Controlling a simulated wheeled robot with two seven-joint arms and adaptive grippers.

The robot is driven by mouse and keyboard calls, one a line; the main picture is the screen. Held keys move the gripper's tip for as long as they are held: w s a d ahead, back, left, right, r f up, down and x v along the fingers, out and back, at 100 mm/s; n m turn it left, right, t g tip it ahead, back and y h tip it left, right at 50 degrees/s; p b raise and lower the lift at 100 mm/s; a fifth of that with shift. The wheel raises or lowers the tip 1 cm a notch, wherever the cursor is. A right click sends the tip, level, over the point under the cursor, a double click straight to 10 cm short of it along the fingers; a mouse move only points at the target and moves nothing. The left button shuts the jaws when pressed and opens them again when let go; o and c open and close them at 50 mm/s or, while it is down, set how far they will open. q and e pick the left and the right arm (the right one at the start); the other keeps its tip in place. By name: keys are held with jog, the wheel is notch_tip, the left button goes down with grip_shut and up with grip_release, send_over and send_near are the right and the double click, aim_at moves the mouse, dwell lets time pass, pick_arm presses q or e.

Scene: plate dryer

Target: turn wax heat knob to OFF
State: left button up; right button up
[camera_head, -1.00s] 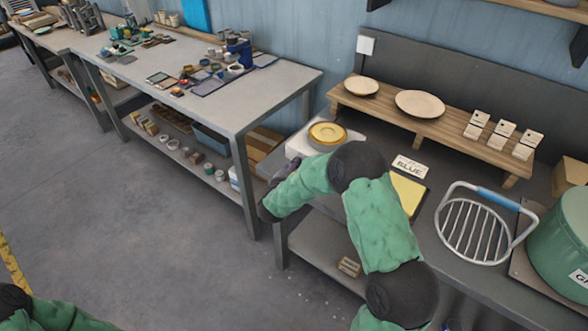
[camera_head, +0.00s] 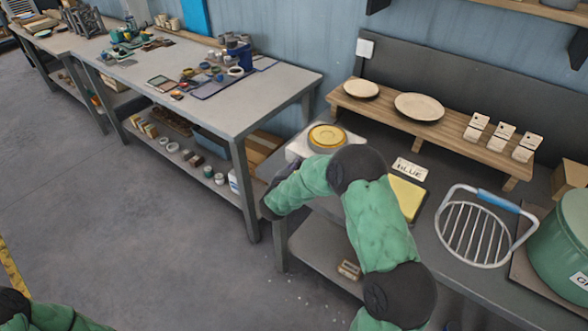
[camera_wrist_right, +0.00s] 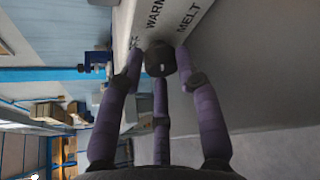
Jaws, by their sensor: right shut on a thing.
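The wax warmer is a white box (camera_head: 298,148) with a round pot of yellow wax (camera_head: 327,136) on top, at the left end of the right bench. In the right wrist view its front panel (camera_wrist_right: 176,20) carries the words WARM and MELT, with a third label partly hidden. The dark round heat knob (camera_wrist_right: 161,58) sits in front of these labels. My right gripper (camera_wrist_right: 160,62) is shut on the knob, its purple fingers around it. The knob's setting is not clear. In the head view the right hand (camera_head: 272,203) is at the warmer's front, hiding the knob. My left gripper is out of view.
A yellow slab in a dark tray (camera_head: 407,197) and a wire rack with a blue handle (camera_head: 476,232) lie to the right. A green pot (camera_head: 562,245) stands at the right edge. A wooden riser (camera_head: 440,130) holds plates. The floor left of the bench is clear.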

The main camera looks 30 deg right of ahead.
jog(key=n+g+p, duration=0.1)
jog(key=p, duration=0.1)
jog(key=n+g+p, duration=0.1)
jog(key=n+p, duration=0.1)
jog(key=shift+w+a+r, duration=0.1)
jog(key=shift+a+r, duration=0.05)
jog(key=n+g+p, duration=0.2)
jog(key=p, duration=0.1)
jog(key=shift+w+h, duration=0.15)
jog(key=shift+h, duration=0.15)
jog(key=shift+w+a+n+g+p, duration=0.1)
jog(key=shift+w+n+g+p, duration=0.05)
jog(key=shift+n+g+p, duration=0.65)
jog(key=shift+f+n+g+h+p, duration=0.25)
jog(key=shift+n+g+h+p, duration=0.4)
jog(key=shift+n+g, duration=0.35)
jog(key=o, duration=0.8)
jog(key=shift+r, duration=0.1)
jog(key=shift+w, duration=0.1)
